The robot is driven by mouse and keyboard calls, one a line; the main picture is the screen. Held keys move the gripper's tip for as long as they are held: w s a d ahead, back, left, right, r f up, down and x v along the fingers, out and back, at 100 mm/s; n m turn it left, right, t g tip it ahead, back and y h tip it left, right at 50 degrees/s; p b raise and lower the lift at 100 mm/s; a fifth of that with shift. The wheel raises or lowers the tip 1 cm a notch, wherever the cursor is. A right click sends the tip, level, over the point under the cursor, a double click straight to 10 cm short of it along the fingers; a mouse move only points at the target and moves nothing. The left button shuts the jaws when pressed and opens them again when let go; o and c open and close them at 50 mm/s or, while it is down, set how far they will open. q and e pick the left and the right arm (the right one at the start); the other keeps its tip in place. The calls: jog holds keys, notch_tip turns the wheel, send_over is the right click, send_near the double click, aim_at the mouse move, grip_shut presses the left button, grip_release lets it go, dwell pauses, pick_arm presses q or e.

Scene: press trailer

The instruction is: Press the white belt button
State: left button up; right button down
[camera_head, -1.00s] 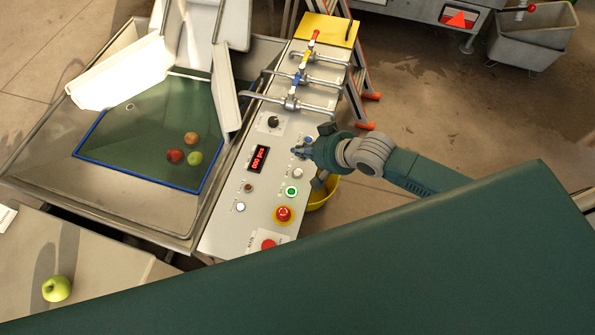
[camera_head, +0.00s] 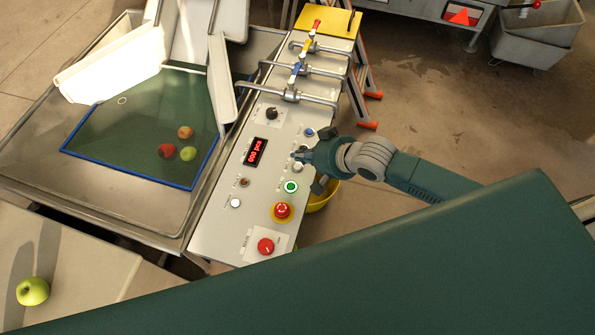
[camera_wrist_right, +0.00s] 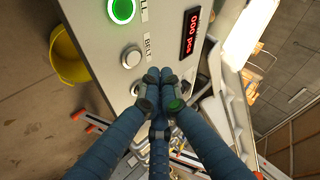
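The white belt button (camera_wrist_right: 131,57) is a round white cap in a metal ring on the grey control panel, beside a label reading BELT in the right wrist view. In the head view it shows as a white button (camera_head: 298,166) just above the green-ringed button. My right gripper (camera_wrist_right: 157,75) has its blue fingers drawn together, with nothing visible between them. Its tips are beside the belt button, to its right and slightly lower in the wrist view. In the head view the right gripper (camera_head: 300,157) is over the panel's right side, just above the button. My left gripper is not in view.
The green-ringed button (camera_head: 290,186), red emergency stop (camera_head: 282,211) and red knob (camera_head: 265,246) lie along the panel. A blue button (camera_head: 309,132) is farther up. Metal pipes with valve handles (camera_head: 291,95) cross the panel's far end. A yellow bucket (camera_wrist_right: 69,56) stands beside it.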

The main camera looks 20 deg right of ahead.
aim_at(297, 167)
jog(key=shift+f, duration=0.9)
jog(key=shift+f, duration=0.1)
dwell(0.7)
jog(key=shift+f, duration=0.3)
